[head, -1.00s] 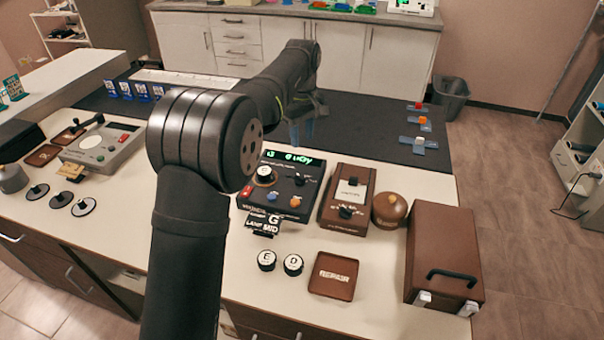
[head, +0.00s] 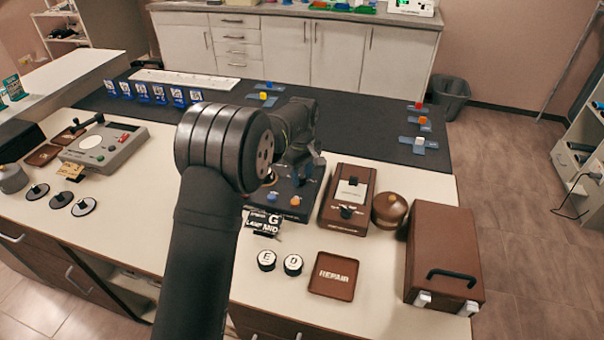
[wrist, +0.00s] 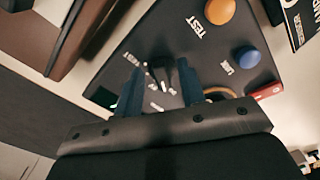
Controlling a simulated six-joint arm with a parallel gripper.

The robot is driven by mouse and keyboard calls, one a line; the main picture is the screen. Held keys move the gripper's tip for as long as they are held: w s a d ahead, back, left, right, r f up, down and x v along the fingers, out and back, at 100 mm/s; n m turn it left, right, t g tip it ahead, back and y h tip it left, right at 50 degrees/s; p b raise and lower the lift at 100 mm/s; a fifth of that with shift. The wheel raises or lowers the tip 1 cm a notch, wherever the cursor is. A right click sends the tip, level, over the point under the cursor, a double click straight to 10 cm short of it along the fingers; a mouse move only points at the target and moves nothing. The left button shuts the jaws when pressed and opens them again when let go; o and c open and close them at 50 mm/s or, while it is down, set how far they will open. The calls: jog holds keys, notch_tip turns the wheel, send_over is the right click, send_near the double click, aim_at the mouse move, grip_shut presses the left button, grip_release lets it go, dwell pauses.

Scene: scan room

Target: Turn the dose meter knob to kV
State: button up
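The dose meter (head: 284,207) is a dark box on the bench in the head view, mostly behind my arm. Its sloped panel (wrist: 210,58) also shows in the wrist view, with an orange button marked TEST and a blue button. A small dark selector knob (wrist: 162,76) with white markings around it is on the panel, between and beyond my fingers in the wrist view. My gripper (wrist: 160,88) is open, with its two blue fingers apart above the panel. Contact with the knob cannot be made out. The lettering around it is too small to read.
A brown device (head: 345,198) stands close to the right of the dose meter, with a round brown pot (head: 389,209) beside it. A brown case (head: 443,255) is further right. Two round knobs marked E and D and a REPAIR tray (head: 334,275) lie in front.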

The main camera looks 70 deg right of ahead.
grip_shut()
jog(key=shift+m, duration=0.3)
jog(key=m, duration=0.3)
jog(key=shift+w, duration=0.1)
jog(key=shift+w+a+m, duration=0.1)
jog(key=shift+w+m, duration=0.05)
jog(key=shift+m, duration=1.85)
grip_release()
